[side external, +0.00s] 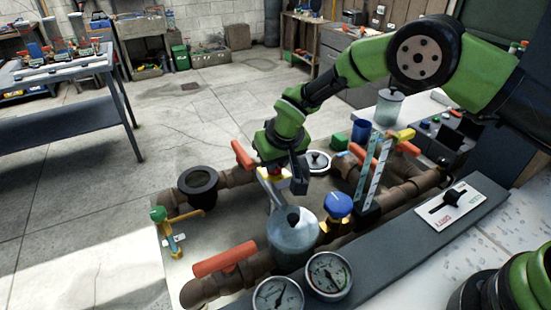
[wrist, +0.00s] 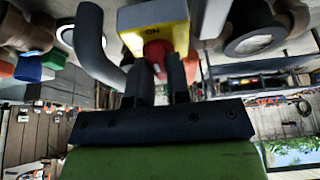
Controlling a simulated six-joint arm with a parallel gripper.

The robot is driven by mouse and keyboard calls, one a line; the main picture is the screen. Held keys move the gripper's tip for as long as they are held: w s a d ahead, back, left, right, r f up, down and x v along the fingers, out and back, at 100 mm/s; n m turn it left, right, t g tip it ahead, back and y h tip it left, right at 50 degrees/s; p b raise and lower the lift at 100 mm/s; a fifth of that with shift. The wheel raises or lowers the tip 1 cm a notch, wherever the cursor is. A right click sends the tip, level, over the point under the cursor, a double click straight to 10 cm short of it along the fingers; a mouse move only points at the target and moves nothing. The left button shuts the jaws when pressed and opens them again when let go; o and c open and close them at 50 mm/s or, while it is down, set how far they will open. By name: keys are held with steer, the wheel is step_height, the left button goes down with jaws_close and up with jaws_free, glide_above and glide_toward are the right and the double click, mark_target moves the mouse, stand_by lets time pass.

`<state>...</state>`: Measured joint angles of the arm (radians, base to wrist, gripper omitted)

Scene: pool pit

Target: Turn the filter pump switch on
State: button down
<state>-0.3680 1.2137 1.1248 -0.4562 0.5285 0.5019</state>
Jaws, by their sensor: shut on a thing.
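The filter pump switch is a yellow-faced box (wrist: 152,35) with upside-down lettering that seems to read ON, and a red knob (wrist: 157,52). My gripper (wrist: 160,66) has its two dark fingers on either side of the red knob, shut on it. In the side external view my gripper (side external: 275,167) comes down from above onto the small yellow and red switch (side external: 284,183), partly hiding it. The exact angle of the knob is hard to tell because the fingers cover much of it.
Brown pipes with red valve handles (side external: 225,259) surround the switch. A clear strainer pot (side external: 291,238) and a blue-capped valve (side external: 338,205) stand in front, with two pressure gauges (side external: 328,274) nearer. A black slide switch on a white plate (side external: 455,207) is at right. Open floor lies behind.

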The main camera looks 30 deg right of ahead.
steer(key=shift+a+f, duration=0.1)
steer(key=shift+f, duration=0.05)
steer(key=c, duration=1.1)
jaws_free()
steer(key=v, duration=1)
steer(key=shift+s, duration=0.1)
